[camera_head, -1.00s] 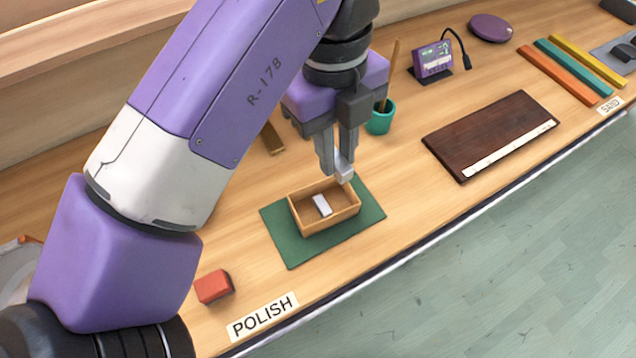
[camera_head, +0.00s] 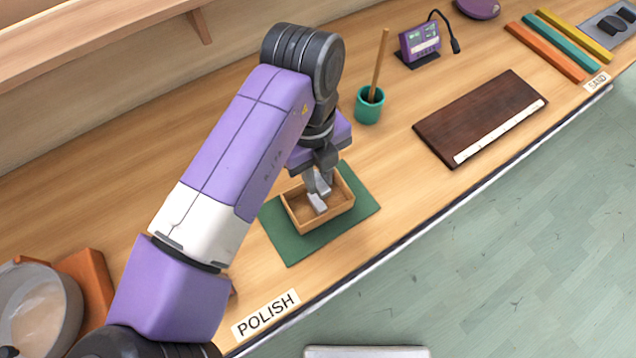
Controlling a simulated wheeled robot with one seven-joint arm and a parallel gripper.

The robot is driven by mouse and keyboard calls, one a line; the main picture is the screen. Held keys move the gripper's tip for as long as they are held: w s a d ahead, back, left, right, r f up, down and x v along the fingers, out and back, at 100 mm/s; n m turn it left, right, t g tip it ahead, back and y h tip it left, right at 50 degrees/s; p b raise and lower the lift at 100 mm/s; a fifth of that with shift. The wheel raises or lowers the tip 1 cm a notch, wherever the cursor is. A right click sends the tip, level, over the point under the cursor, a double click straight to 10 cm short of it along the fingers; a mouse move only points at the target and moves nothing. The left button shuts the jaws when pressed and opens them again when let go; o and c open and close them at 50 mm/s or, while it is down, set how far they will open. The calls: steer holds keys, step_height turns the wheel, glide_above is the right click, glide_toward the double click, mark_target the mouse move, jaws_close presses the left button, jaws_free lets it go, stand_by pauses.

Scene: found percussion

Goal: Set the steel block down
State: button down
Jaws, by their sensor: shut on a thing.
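My gripper (camera_head: 319,186) points down over the small open wooden box (camera_head: 333,223), shut on a steel block (camera_head: 324,188). The held block is at or just inside the box's far part; I cannot tell whether it touches the bottom. The box stands on a green mat (camera_head: 285,247). My fingers and wrist hide part of the box's far wall.
A teal cup (camera_head: 368,106) with a stick stands behind. A purple device (camera_head: 420,42) is farther back. A dark board (camera_head: 480,115) lies to the right, with bare bench between it and the mat. The POLISH label (camera_head: 266,314) is at the front edge.

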glide_above(318, 199)
step_height(318, 199, down, 5)
steer(key=shift+p, duration=0.4)
steer(key=shift+f, duration=0.1)
steer(key=shift+f+b, duration=0.45)
steer(key=shift+f, duration=0.15)
steer(key=c, duration=1.3)
jaws_free()
steer(key=shift+r, duration=0.1)
